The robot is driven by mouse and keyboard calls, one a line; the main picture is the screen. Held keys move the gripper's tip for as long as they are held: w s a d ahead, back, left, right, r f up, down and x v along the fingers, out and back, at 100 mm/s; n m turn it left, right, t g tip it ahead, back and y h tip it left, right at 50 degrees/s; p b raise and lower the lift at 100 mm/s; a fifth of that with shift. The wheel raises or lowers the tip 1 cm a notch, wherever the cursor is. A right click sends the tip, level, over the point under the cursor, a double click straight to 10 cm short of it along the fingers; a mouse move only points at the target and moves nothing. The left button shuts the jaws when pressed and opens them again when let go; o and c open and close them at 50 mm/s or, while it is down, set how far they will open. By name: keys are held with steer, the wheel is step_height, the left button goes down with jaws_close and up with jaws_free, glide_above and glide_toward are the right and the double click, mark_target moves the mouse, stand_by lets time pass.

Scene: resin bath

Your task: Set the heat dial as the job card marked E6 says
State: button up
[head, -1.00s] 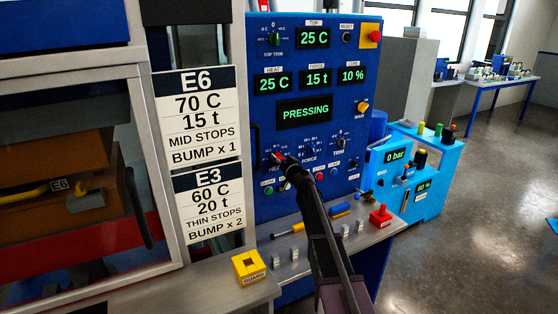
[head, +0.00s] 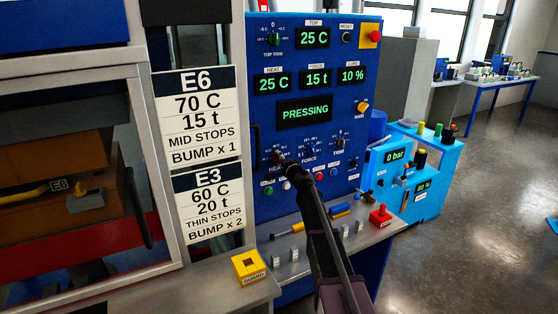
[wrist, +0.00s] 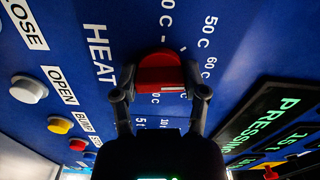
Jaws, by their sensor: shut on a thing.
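The job card E6 (head: 195,115) hangs left of the blue panel and reads 70 C, 15 t, MID STOPS, BUMP x 1. My gripper (head: 283,160) reaches the HEAT dial at the panel's lower left. In the wrist view my gripper (wrist: 160,82) is shut on the red heat dial (wrist: 160,68), one finger on each side. Marks such as 50 C and 60 C show beside the dial. The fingers partly hide the scale, and I cannot tell the dial's exact setting. The HEAT display (head: 272,84) reads 25 C.
The status display (head: 304,112) reads PRESSING, and the FORCE display (head: 316,78) reads 15 t. Card E3 (head: 208,205) hangs below E6. Several buttons sit just below the dial. A yellow GUARD block (head: 249,266) and a red button block (head: 380,216) stand on the ledge.

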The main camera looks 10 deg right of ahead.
steer(key=m, duration=0.5)
steer(key=shift+m, duration=0.3)
steer(key=m, duration=0.5)
steer(key=shift+w, duration=0.1)
steer(key=o, duration=1.2)
steer(key=shift+c, duration=0.2)
steer(key=v, duration=1.2)
